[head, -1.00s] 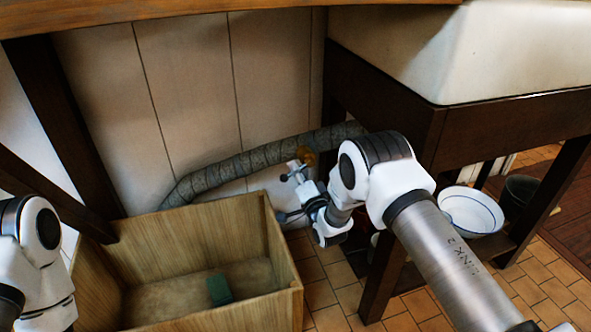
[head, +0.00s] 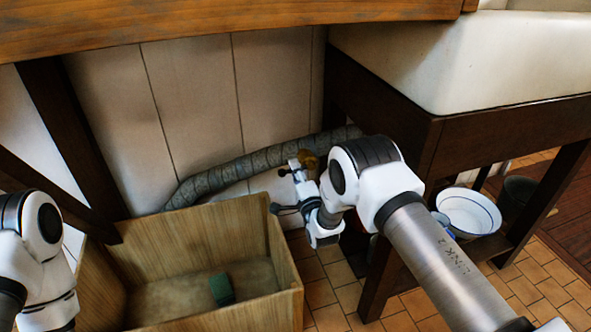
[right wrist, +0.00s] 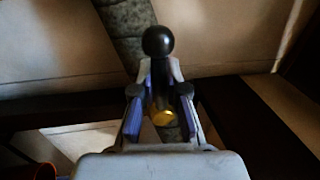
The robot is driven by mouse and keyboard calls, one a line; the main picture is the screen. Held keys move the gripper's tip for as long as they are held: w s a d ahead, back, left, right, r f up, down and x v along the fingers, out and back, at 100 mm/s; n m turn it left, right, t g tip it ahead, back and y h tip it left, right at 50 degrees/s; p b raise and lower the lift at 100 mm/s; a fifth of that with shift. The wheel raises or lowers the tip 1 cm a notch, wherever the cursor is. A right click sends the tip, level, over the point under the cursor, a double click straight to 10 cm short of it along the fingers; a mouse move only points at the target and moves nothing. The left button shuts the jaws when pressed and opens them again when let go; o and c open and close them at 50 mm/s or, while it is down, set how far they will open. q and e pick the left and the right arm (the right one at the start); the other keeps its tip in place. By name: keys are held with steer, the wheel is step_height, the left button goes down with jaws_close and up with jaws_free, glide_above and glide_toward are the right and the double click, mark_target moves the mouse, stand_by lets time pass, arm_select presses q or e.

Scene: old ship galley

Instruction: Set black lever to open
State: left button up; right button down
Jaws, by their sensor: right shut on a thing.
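The black lever (right wrist: 159,42) shows in the right wrist view as a dark stem with a round black knob, with a brass-coloured end below. My right gripper (right wrist: 161,88) is shut on the stem, one finger on each side, and the knob sticks out beyond the fingertips. In the head view my right gripper (head: 297,172) is small, beside a brass-coloured fitting (head: 309,159) near the grey hose. The lever is hard to make out there, and its exact angle cannot be told. Of my left arm only links show at the left edge; its gripper is out of view.
A wooden crate (head: 283,250) with a green block (head: 221,289) in it stands left of my right gripper. The ribbed hose (head: 235,172) runs along the wall. A dark sink frame (head: 430,150) stands close right, with a white bowl (head: 470,212) beneath.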

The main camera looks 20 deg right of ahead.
steer(key=c, duration=1.2)
jaws_free()
steer(key=s, duration=0.4)
steer(key=s+f, duration=0.1)
steer(key=s, duration=0.2)
steer(key=s+f, duration=0.1)
steer(key=s, duration=0.3)
steer(key=shift+s+d+f, duration=0.2)
steer(key=shift+s+d, duration=0.1)
steer(key=shift+s, duration=0.05)
